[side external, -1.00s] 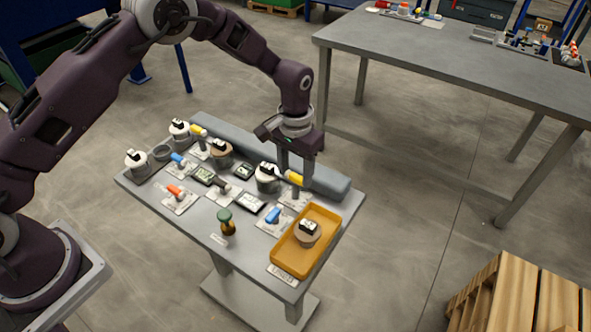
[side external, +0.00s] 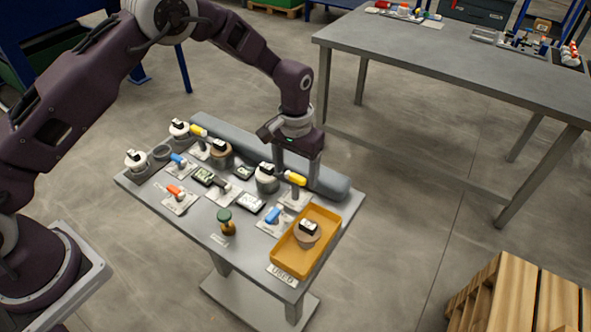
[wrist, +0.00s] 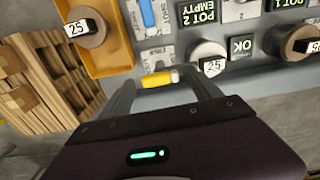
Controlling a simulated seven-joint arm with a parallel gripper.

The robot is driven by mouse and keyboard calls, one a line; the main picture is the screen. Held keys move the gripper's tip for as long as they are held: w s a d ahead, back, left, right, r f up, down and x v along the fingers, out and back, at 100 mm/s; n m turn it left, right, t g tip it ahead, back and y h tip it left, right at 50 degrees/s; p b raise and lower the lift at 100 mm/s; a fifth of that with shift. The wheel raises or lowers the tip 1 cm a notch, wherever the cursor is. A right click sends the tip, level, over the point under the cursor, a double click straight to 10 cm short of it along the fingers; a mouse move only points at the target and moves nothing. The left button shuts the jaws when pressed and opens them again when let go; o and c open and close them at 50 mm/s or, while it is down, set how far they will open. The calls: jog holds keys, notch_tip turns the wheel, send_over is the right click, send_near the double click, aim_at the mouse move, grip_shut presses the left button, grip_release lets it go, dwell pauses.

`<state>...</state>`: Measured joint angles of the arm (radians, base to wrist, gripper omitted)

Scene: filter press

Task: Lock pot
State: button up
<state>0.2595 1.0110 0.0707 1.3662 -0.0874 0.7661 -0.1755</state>
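My gripper (side external: 299,168) is open above the right end of the table. In the wrist view, my gripper (wrist: 162,88) has its fingers apart on either side of a yellow handle (wrist: 160,78), with space on both sides. That yellow handle (side external: 295,179) stands on a pale plate beside a white pot (side external: 266,184). The white pot (wrist: 207,50) carries a block marked 25. A display reading POT 2 EMPTY (wrist: 198,13) and one reading OK (wrist: 241,47) are near it. Whether the pot is locked cannot be told.
A yellow tray (side external: 278,262) holds a tan pot (side external: 306,238). Blue (side external: 273,215), orange (side external: 175,191) and black (side external: 222,186) handles, a green-topped stamp-like object (side external: 226,222) and more pots crowd the table. A grey rounded bar (side external: 325,180) runs along the back edge.

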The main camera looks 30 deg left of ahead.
notch_tip(320, 180, up, 7)
jog(key=shift+r, duration=0.1)
dwell(0.3)
jog(key=shift+r, duration=0.25)
jog(key=s+a+r+t, duration=0.1)
jog(key=s+a+r, duration=0.2)
jog(key=s+r, duration=0.5)
jog(key=s+a+r+t, duration=0.2)
jog(key=s+a+r, duration=0.25)
jog(key=r, duration=0.65)
jog(key=s+a+t, duration=0.2)
jog(key=s+a, duration=0.1)
jog(key=s, duration=1.6)
jog(key=shift+s+r+t, duration=0.3)
jog(key=shift+s+r, duration=0.05)
jog(key=shift+r, duration=0.1)
